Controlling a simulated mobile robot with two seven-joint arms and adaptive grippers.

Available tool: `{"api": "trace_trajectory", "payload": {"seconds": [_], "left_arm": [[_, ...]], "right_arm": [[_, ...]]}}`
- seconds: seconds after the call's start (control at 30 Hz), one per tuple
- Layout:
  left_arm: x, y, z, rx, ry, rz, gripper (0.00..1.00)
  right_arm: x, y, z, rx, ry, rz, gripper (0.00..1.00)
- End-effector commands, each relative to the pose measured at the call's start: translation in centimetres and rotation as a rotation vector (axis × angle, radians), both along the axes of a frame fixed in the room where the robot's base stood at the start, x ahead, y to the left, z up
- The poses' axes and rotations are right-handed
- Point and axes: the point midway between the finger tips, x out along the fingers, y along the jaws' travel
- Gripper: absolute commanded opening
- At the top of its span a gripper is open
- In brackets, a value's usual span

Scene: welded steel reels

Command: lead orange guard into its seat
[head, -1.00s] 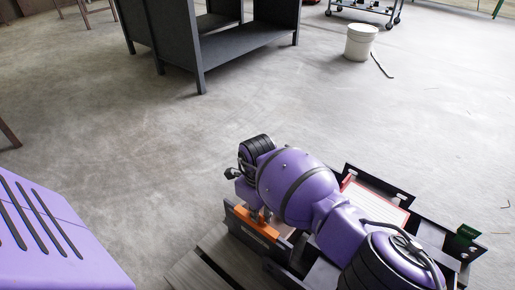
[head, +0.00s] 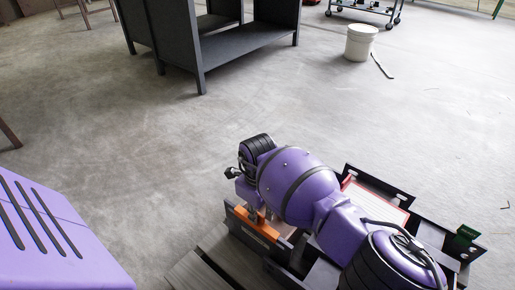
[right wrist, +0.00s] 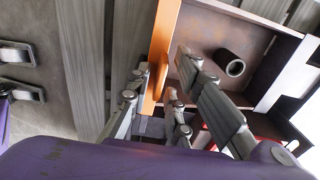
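The orange guard (head: 245,217) is a narrow bar in the head view, lying along the inner side of a dark wall at the left edge of the fixture. In the right wrist view the orange guard (right wrist: 163,38) is an upright strip. My right gripper (head: 261,214) reaches down onto the guard. In the right wrist view the right gripper (right wrist: 160,75) has a finger on each side of the guard and looks closed on it. The contact faces and the guard's lower edge are partly hidden. My left gripper is not in view.
The dark fixture (head: 378,174) has upright walls and a red-edged pale panel (head: 377,200). A short dark tube (right wrist: 229,63) stands in the bay beside the guard. A green block (head: 467,232) sits at the right. The floor beyond is open up to a dark shelf (head: 245,42) and white bucket (head: 360,43).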

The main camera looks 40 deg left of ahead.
Motion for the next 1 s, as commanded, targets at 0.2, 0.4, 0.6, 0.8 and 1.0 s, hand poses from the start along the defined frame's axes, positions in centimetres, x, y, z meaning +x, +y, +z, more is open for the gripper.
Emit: {"api": "trace_trajectory", "payload": {"seconds": [0.2, 0.4, 0.6, 0.8, 1.0], "left_arm": [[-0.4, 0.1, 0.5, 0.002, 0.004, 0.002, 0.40], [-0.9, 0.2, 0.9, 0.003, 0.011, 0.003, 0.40], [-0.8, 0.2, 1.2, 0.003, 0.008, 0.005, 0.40], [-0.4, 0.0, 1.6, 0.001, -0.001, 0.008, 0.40], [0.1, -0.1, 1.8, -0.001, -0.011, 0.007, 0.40]], "right_arm": [[0.0, 0.0, 0.8, 0.000, -0.001, 0.000, 0.19], [0.1, 0.0, 1.4, -0.001, -0.002, 0.000, 0.19], [0.1, 0.0, 2.0, -0.001, -0.002, 0.000, 0.19], [0.0, 0.0, 2.6, -0.001, -0.001, 0.000, 0.19], [0.0, 0.0, 3.0, -0.001, -0.001, 0.000, 0.19]]}}
